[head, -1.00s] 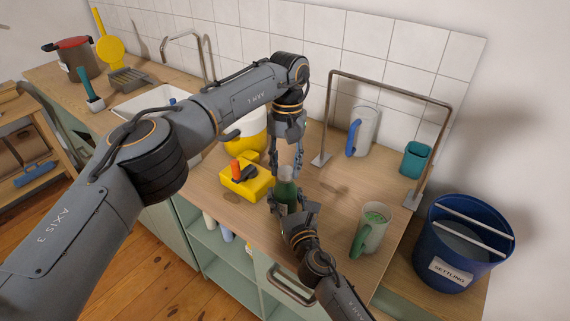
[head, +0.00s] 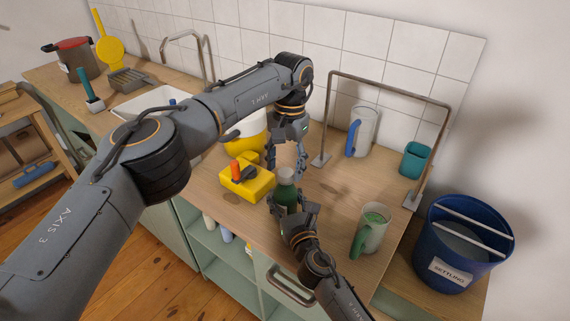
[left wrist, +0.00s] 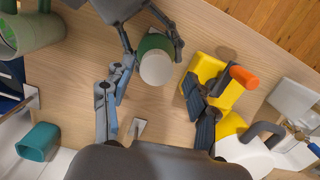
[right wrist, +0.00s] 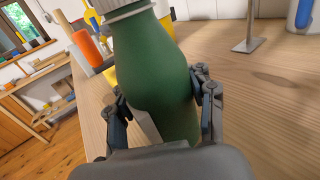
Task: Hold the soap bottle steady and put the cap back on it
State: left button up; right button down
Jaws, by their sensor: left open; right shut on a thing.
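The soap bottle (head: 288,195) is dark green and stands upright at the counter's front edge. A whitish ribbed cap (right wrist: 128,8) sits on its neck; its pale round top shows in the left wrist view (left wrist: 156,68). My right gripper (head: 290,207) is shut around the bottle's body, with a finger on each side in the right wrist view. My left gripper (head: 286,160) is open above the bottle, fingers spread either side of the cap and apart from it. The cap's far side is hidden, and I cannot tell how tightly it sits.
A yellow block-like holder (head: 246,184) with an orange-handled tool stands just left of the bottle. A mug (head: 372,230) with green contents is to the right. A metal frame (head: 390,84), a white jug (head: 363,130) and a teal cup (head: 415,159) stand behind. A blue bucket (head: 462,245) is far right.

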pick_arm(q)
jog(key=shift+r, duration=2.25)
jog(key=shift+c, duration=0.2)
